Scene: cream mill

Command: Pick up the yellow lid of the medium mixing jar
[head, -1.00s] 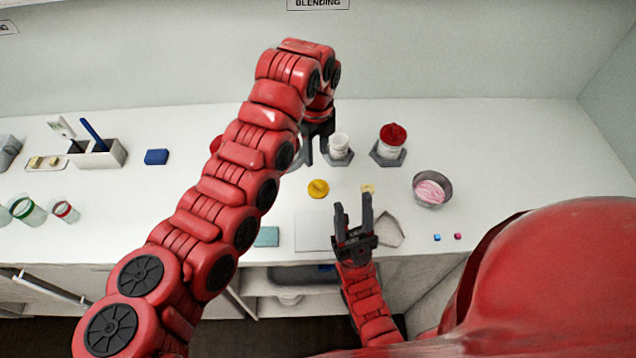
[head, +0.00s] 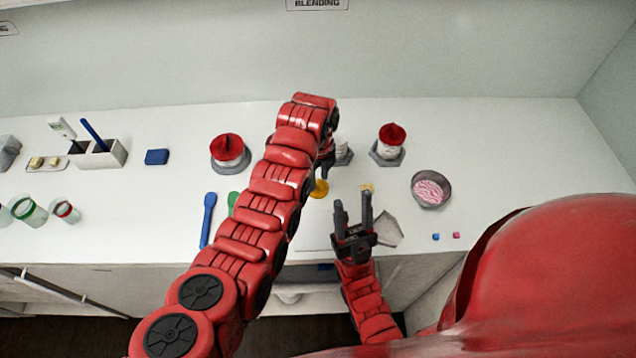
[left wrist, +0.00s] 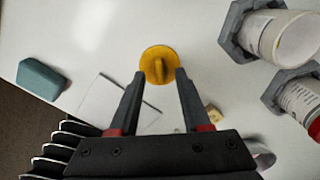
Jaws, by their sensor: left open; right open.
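The yellow lid (head: 319,189) lies on the white counter, partly hidden by my left arm in the head view. In the left wrist view the lid (left wrist: 159,58) is a round disc with a raised grip ridge across it. My left gripper (left wrist: 160,76) is open and empty, its fingertips on either side of the lid's near edge; I cannot tell the height gap. An open white jar (head: 342,148) stands in a grey holder behind the left gripper, mostly hidden in the head view. My right gripper (head: 354,205) is open and empty over the counter's front.
Red-topped containers (head: 229,150) and (head: 392,137) stand in holders left and right. A grey bowl (head: 431,189) with pink-streaked contents is at right. A small yellowish block (left wrist: 214,113) lies near the lid. A blue spatula (head: 208,220) lies at left.

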